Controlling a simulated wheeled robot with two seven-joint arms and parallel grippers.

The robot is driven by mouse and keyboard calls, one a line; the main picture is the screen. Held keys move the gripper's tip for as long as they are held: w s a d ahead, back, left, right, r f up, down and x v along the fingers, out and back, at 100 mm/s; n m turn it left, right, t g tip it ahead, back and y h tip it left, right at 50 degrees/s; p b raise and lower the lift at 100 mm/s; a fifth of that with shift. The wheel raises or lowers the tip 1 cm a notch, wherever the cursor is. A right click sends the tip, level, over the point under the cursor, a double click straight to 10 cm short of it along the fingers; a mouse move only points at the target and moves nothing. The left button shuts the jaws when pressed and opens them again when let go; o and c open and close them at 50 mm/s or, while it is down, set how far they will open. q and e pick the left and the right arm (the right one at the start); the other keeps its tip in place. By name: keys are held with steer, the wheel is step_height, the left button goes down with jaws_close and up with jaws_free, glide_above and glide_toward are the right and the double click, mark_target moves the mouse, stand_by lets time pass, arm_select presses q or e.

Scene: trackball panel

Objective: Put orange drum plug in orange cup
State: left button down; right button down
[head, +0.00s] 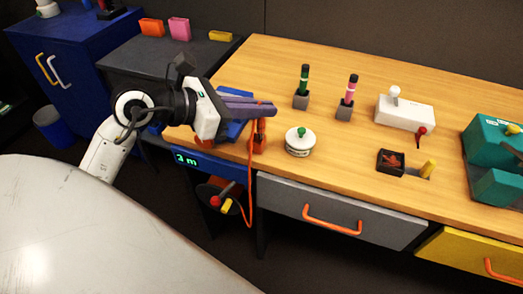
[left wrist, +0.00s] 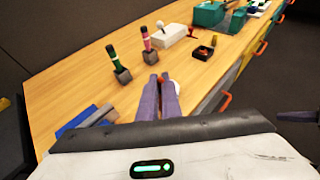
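The orange drum plug (head: 261,128) is at the table's front left edge, with an orange cord hanging from it. My left gripper (head: 272,108) reaches over it from the left. Its purple fingers lie close together, and a bit of orange shows between their tips in the left wrist view (left wrist: 161,79); it looks shut on the plug. The fingers hide part of the plug, and I cannot tell whether it touches the table. An orange cup (head: 151,27) stands on the dark cabinet at the back left, beside a pink cup (head: 179,28).
A white round base with a green ball (head: 300,141) stands just right of the plug. Green and pink handles (head: 347,97) stand in grey blocks behind. A blue panel reading 3 m (head: 190,160) and a reel are below the table's left end. A yellow block (head: 220,36) lies near the cups.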

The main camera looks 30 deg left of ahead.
arm_select(q)
steer(key=w+a+r+n+t+y, duration=0.1)
steer(key=w+a+r+n+y, duration=0.1)
steer(key=w+a+y, duration=0.1)
steer(key=shift+n, duration=0.3)
steer(key=f+b, duration=0.2)
steer(key=f, duration=0.7)
steer(key=shift+a, duration=0.2)
steer(key=shift+f, duration=0.3)
arm_select(e)
steer(key=shift+w+a+f, duration=0.1)
steer(key=shift+a+f, duration=0.35)
steer(key=shift+f, duration=0.1)
arm_select(q)
steer(key=shift+f, duration=0.15)
steer(key=c, duration=2)
jaws_free()
arm_select(e)
steer(key=shift+f, duration=0.1)
